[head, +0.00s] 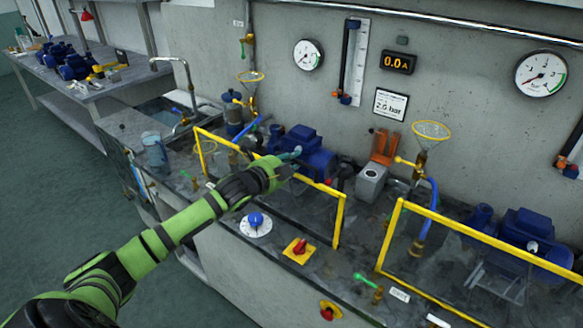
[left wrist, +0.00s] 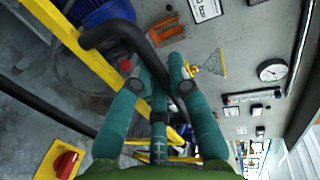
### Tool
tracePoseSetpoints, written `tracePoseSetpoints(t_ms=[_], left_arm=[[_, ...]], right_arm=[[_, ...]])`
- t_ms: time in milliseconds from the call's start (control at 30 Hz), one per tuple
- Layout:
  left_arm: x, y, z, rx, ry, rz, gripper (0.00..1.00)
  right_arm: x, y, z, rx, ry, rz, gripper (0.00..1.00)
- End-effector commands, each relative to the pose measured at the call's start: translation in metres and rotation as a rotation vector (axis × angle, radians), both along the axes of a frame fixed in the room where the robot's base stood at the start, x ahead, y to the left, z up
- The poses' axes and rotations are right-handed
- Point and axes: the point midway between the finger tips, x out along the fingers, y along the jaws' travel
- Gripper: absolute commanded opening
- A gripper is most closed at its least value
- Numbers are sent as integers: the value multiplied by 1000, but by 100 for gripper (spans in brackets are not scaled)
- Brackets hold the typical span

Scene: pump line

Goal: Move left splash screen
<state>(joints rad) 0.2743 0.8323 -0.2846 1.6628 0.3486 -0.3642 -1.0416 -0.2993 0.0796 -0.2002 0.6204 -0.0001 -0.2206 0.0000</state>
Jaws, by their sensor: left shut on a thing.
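The left splash screen (head: 340,220) is a clear panel in a yellow frame, standing upright on the left part of the bench top. Its yellow frame also shows in the left wrist view (left wrist: 72,38), crossing diagonally. My left gripper (head: 290,160) is at the screen's top edge, near its middle. In the left wrist view the teal fingers (left wrist: 160,92) are closed around a black curved bar (left wrist: 108,35) beside the yellow frame, which looks like the screen's handle. The fingers and hand hide part of the top edge. My right gripper is not in view.
A blue pump motor (head: 302,145) stands behind the screen. A blue knob (head: 256,220) and a red-and-yellow switch (head: 299,249) sit in front. A second yellow-framed screen (head: 468,230) stands at the right. A sink (head: 158,110) lies at the left.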

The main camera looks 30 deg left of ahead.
Motion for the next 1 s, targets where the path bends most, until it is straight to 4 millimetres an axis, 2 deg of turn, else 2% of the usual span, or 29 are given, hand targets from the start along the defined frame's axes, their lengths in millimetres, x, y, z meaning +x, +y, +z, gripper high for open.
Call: tracePoseSetpoints(t_ms=[33,200,300,833,867,900,1000], left_arm=[[0,1,24,3,-3,0,0],[1,1,51,3,-3,1,0],[0,1,60,2,-2,2,0],[1,1,69,1,-10,1,0],[1,1,69,1,-10,1,30],[1,1,69,1,-11,1,43],[1,1,69,1,-11,1,43]], right_arm=[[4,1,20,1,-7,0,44],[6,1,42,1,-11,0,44],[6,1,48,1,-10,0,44],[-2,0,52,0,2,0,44],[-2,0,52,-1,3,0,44],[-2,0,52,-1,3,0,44],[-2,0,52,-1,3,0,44]])
